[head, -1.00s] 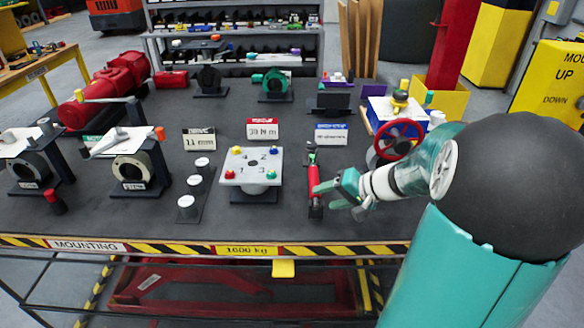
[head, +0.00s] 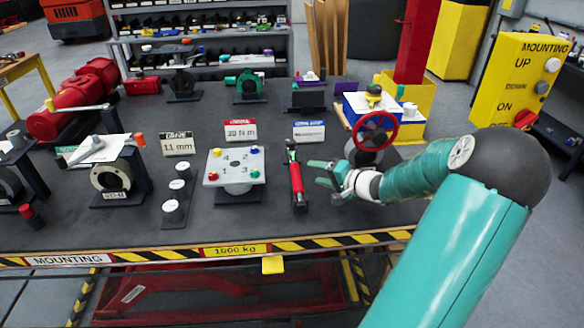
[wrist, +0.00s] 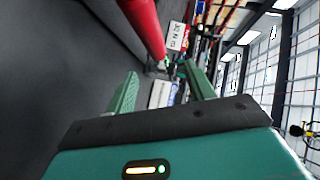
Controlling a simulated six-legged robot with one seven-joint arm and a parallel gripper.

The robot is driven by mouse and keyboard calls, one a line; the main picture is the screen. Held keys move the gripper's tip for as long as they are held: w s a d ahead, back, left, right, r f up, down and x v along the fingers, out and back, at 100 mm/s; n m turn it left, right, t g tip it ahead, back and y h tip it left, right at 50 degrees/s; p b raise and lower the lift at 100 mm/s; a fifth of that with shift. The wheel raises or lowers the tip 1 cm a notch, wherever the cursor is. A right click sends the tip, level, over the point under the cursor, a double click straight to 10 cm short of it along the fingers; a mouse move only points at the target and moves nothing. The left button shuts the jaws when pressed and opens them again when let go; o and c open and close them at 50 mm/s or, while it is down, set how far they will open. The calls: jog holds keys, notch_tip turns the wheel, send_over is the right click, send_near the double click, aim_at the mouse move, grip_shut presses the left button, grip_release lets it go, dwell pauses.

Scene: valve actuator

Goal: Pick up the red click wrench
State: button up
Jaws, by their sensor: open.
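The red click wrench (head: 296,180) lies on the dark table top, its red handle towards the front edge and its dark head with a green part pointing to the back. My gripper (head: 318,173) is open, just to the right of the wrench, with its teal fingers pointing left towards it and apart from it. In the wrist view the red handle (wrist: 144,25) shows large at the top, beyond my open, empty fingers (wrist: 160,82).
A numbered square plate (head: 234,167) on a stand is left of the wrench. A red handwheel (head: 375,132) stands behind my gripper to the right. White labels (head: 309,131) stand behind the wrench. The striped table edge (head: 330,241) is in front.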

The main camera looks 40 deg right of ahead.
aim_at(299, 170)
jog(key=shift+x, duration=1.05)
jog(key=shift+w+a+f, duration=0.1)
jog(key=shift+w, duration=0.35)
jog(key=x, duration=0.5)
jog(key=shift+a+f, duration=0.2)
jog(key=shift+f, duration=0.15)
jog(key=shift+c, duration=0.2)
jog(key=shift+r, duration=0.1)
grip_shut()
